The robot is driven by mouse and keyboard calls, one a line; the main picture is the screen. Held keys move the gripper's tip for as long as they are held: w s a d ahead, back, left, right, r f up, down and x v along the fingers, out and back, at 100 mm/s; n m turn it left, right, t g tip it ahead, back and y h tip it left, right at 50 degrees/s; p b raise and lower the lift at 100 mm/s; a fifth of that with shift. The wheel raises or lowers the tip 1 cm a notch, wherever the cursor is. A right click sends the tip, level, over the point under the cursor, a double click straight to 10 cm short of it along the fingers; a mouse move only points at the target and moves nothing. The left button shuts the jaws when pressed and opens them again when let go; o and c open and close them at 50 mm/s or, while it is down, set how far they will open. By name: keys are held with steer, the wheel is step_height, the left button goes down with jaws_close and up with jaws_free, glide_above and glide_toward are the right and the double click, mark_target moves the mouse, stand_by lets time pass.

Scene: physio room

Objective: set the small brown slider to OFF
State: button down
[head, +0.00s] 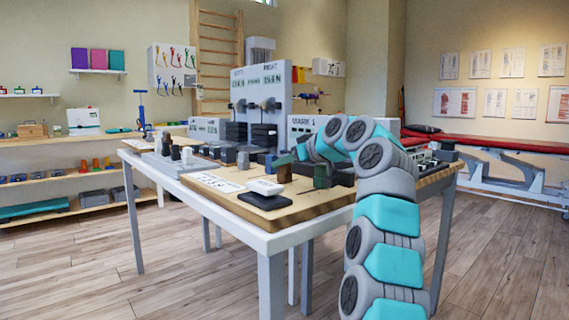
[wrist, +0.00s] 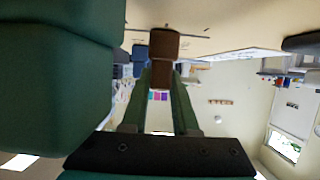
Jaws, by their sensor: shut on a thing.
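The small brown slider (wrist: 163,58) is between the tips of my gripper's two green fingers in the wrist view. My gripper (wrist: 161,82) is shut on it. In the head view the brown slider (head: 284,174) stands on the wooden board (head: 238,207), and my arm reaches to it from the right. The fingertips are small and partly hidden there by my arm.
A white block (head: 263,187) on a black pad (head: 265,201) lies near the board's front edge. A dark green block (head: 321,176) stands right of the slider. Several grey and black blocks stand behind. The table's front left edge (head: 225,222) is bare.

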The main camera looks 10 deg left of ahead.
stand_by(0.8)
steer(key=s+a+b, duration=0.2)
steer(key=b, duration=0.1)
steer(key=shift+s+f, duration=0.2)
steer(key=shift+s, duration=0.1)
steer(key=shift+s+a+r, duration=0.15)
steer(key=shift+s+a, duration=0.05)
steer(key=shift+a, duration=0.05)
steer(key=c, duration=0.7)
jaws_free()
steer(key=shift+s, duration=0.15)
steer(key=b+v, duration=0.2)
steer(key=v, duration=0.5)
steer(key=shift+s+d+r, duration=0.2)
steer(key=shift+d, duration=0.1)
